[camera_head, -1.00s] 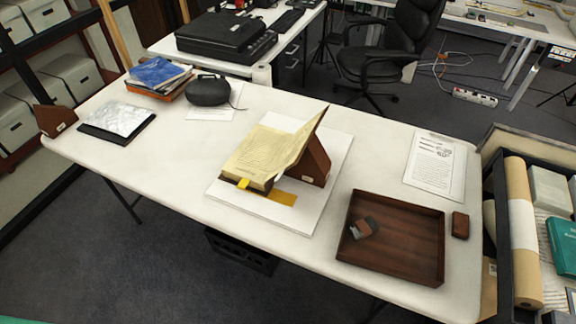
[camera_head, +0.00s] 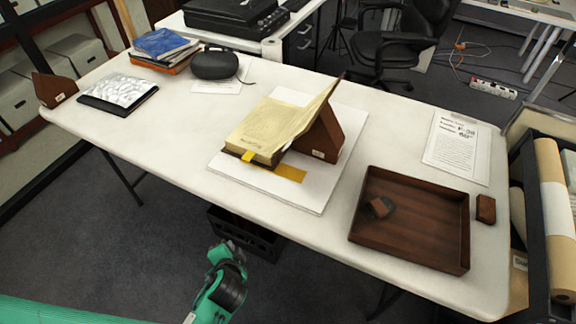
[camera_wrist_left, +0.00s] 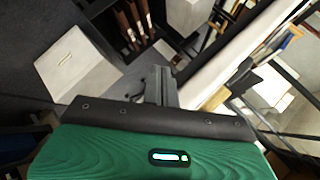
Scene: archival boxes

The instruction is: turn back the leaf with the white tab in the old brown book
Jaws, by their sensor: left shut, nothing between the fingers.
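The old brown book (camera_head: 262,135) lies open on a white board (camera_head: 315,195) in the middle of the table. Its right side rises at a slant against a brown wedge (camera_head: 326,136). A yellow tab (camera_head: 248,155) shows at the near edge, and an ochre strip lies on the board in front. I cannot make out a white tab. My left gripper (camera_head: 226,250) is low in front of the table, apart from the book. The left wrist view also shows its grey fingers (camera_wrist_left: 160,84), shut and empty. My right gripper is out of view.
A brown tray (camera_head: 415,240) with a small block stands right of the book, beside a printed sheet (camera_head: 456,146). A black case (camera_head: 214,63), blue books (camera_head: 160,44) and a silvery pad (camera_head: 118,92) are at the left. The table's front-left area is clear.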

